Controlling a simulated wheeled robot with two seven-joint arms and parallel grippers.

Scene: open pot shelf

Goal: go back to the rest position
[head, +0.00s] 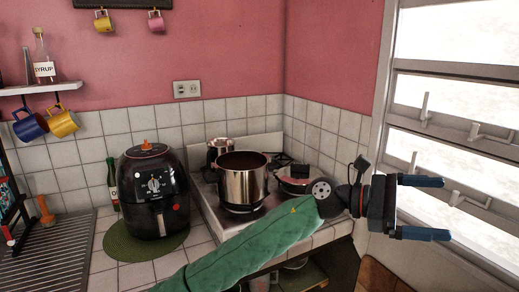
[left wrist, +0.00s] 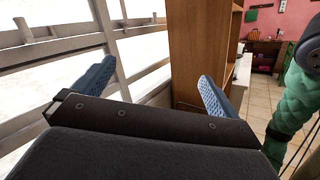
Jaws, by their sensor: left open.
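My left gripper (head: 424,207) is at the right of the head view, in front of the window and to the right of the stove. Its green-sleeved arm comes in from the lower left across the front of the stove. Its two blue fingers are wide apart with nothing between them. In the left wrist view the same gripper (left wrist: 150,85) is open and empty, with the window and a wooden cabinet beyond it. My right gripper is in neither view.
A steel pot (head: 243,182) stands on the stove, with a pan (head: 294,180) behind my arm. A black air fryer (head: 154,190) sits on a green mat (head: 118,243). The window (head: 455,120) is close behind my gripper. A brown wooden cabinet (left wrist: 200,50) shows in the wrist view.

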